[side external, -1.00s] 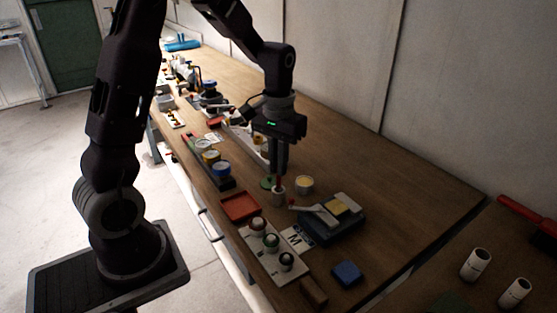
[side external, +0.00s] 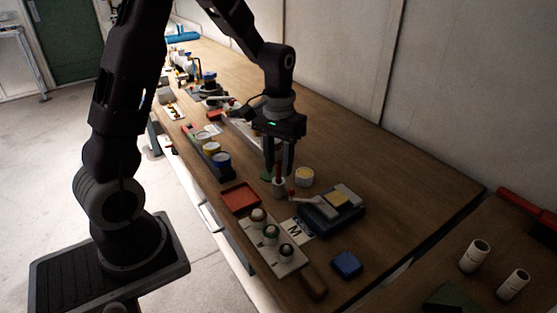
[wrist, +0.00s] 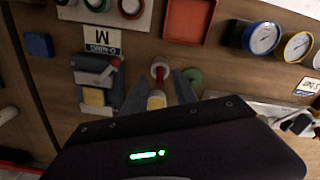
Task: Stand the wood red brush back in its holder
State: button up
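The red brush (side external: 278,171) stands roughly upright with its lower end inside a small white cup-like holder (side external: 279,187). In the wrist view the brush shows end-on as a red spot (wrist: 160,73) within the pale rim of the holder (wrist: 160,64). My gripper (side external: 279,172) is directly above the holder, pointing down. Its fingers are parted, one on each side of the brush, with visible gaps. In the wrist view the open fingers (wrist: 160,78) straddle the holder area. The brush's lower end is hidden in the holder.
A yellow-topped jar (side external: 304,177) stands close right of the holder. A blue device with a lever (side external: 332,212) is in front, and a red tray (side external: 240,198) is at left. A green disc (wrist: 193,76) lies beside the holder.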

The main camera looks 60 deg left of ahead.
notch_tip(320, 180, up, 7)
jog(key=shift+f, duration=0.15)
jog(key=shift+r, duration=0.2)
jog(key=shift+s+d+r, duration=0.1)
jog(key=s+d+r+m+t, duration=0.2)
jog(key=s+d+r, duration=0.2)
jog(key=s, duration=0.5)
jog(key=s+d+r+m+t, duration=0.2)
jog(key=s+d, duration=0.4)
jog(key=s, duration=0.4)
jog(key=shift+r+m+t, duration=0.3)
jog(key=shift+r+t, duration=0.5)
jog(key=shift+r, duration=0.15)
